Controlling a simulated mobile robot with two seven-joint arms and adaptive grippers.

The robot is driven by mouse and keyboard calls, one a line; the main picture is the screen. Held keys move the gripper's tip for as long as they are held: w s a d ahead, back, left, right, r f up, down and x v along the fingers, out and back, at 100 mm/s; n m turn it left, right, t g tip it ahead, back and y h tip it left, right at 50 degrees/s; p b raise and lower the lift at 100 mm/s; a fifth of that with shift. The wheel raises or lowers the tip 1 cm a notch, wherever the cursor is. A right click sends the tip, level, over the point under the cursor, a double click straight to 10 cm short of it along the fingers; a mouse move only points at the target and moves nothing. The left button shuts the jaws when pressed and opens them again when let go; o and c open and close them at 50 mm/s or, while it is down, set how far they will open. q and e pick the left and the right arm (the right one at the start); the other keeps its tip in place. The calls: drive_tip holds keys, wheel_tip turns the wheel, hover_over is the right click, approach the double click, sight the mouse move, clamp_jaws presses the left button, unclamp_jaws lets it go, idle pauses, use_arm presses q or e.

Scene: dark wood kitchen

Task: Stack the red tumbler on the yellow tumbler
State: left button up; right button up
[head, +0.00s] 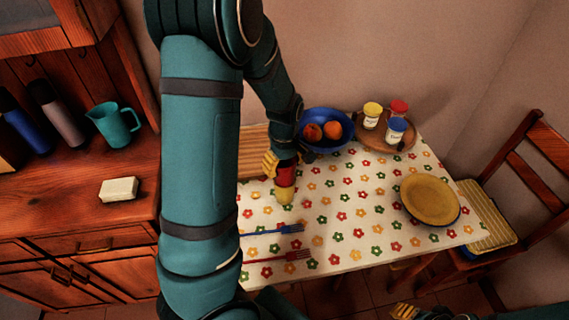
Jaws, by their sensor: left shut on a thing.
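The red tumbler (286,175) is in my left gripper (286,164), over the flowered tablecloth near the table's left side. One yellow finger shows on the tumbler's left, and the gripper hides its upper part. The yellow tumbler (284,197) is directly below the red one in the picture, and their edges meet there. I cannot tell whether the red tumbler rests on it or is held just above it. My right gripper (404,312) shows only in part at the bottom edge, away from both tumblers.
Behind the tumblers are a blue bowl (348,119) with oranges and a round wooden tray (377,141) with several jars. A yellow plate (430,200) is at the right. Mid-table is clear.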

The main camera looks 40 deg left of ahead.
use_arm(q)
drive_tip(key=o, duration=1.2)
drive_tip(key=shift+c, duration=0.2)
drive_tip(key=shift+r, duration=0.1)
drive_tip(key=shift+r+p, duration=0.3)
drive_tip(key=shift+r, duration=0.05)
wheel_tip(320, 180, up, 12)
drive_tip(key=p, duration=0.4)
drive_tip(key=s+d+f+m+h, duration=0.1)
drive_tip(key=d+f+m, duration=0.2)
drive_tip(key=d+f, duration=0.4)
drive_tip(key=s+d+f+m+h, duration=0.1)
drive_tip(key=d+f+m, duration=0.3)
drive_tip(key=d+f, duration=0.3)
drive_tip(key=s+d+f+m+t+h, duration=0.1)
drive_tip(key=s+d+f+m, duration=0.1)
drive_tip(key=d+f, duration=0.5)
drive_tip(key=shift+f+m, duration=0.3)
drive_tip(key=shift+m, duration=0.6)
drive_tip(key=s+d, duration=0.1)
drive_tip(key=s+d+f+m, duration=0.1)
drive_tip(key=d, duration=0.1)
drive_tip(key=s+d+f+m, duration=0.1)
drive_tip(key=d, duration=0.1)
drive_tip(key=shift+s+f+t+h, duration=0.15)
drive_tip(key=shift+t+h, duration=0.25)
